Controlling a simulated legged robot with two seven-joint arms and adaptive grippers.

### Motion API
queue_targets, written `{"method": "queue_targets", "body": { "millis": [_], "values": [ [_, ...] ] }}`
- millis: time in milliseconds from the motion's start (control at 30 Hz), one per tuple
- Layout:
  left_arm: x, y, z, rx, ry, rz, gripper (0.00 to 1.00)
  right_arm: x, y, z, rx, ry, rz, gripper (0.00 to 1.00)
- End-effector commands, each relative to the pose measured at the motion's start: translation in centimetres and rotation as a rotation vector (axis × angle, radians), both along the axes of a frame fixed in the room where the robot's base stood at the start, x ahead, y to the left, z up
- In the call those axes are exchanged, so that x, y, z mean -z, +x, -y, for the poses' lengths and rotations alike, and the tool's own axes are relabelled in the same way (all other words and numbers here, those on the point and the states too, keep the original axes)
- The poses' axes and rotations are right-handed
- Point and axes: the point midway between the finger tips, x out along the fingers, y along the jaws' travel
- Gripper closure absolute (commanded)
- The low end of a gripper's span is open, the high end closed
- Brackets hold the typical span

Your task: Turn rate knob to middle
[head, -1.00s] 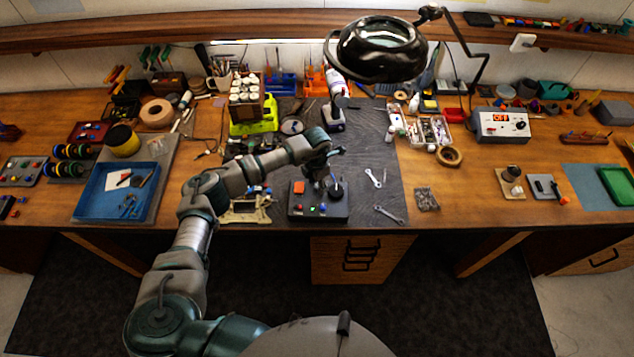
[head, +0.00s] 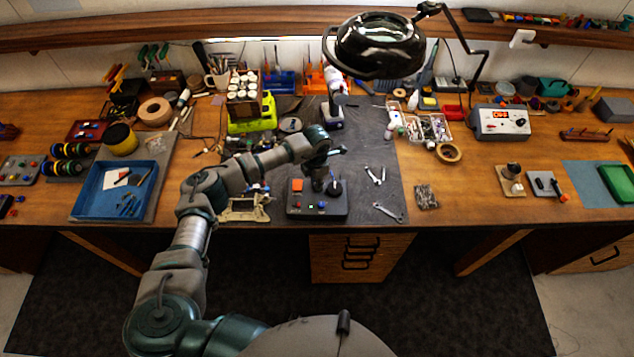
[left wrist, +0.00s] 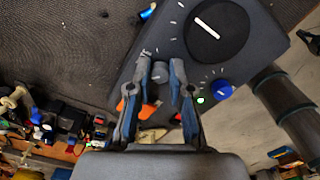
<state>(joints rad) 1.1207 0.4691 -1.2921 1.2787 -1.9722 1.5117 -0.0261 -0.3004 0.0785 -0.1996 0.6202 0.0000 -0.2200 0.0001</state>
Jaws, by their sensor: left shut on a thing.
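The dark control box (head: 317,205) sits on the grey mat near the front table edge. In the left wrist view its panel (left wrist: 190,52) carries a large black dial (left wrist: 217,33) with a white pointer line, a blue knob (left wrist: 224,89), a green light (left wrist: 200,99) and a small grey knob (left wrist: 160,76). Small lettering, too blurred to read surely, stands beside the grey knob. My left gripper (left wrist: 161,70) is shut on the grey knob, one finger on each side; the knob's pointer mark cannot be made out. In the head view the left gripper (head: 320,182) is over the box. My right gripper is not in view.
A grey instrument (head: 500,121) with a lit red display stands at the back right.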

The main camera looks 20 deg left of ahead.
Motion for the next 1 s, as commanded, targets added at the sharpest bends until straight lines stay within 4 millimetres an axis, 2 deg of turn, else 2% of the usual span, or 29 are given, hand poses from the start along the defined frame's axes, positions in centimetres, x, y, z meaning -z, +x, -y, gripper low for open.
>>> {"method": "queue_targets", "body": {
  "millis": [600, 1000],
  "values": [
    [0.6, 0.0, -0.2, 0.499, 0.003, -0.002, 1.00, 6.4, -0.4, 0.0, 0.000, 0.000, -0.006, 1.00],
    [0.3, 0.1, -0.2, 0.737, 0.004, -0.004, 1.00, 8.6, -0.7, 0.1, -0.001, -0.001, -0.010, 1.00]
  ]
}}
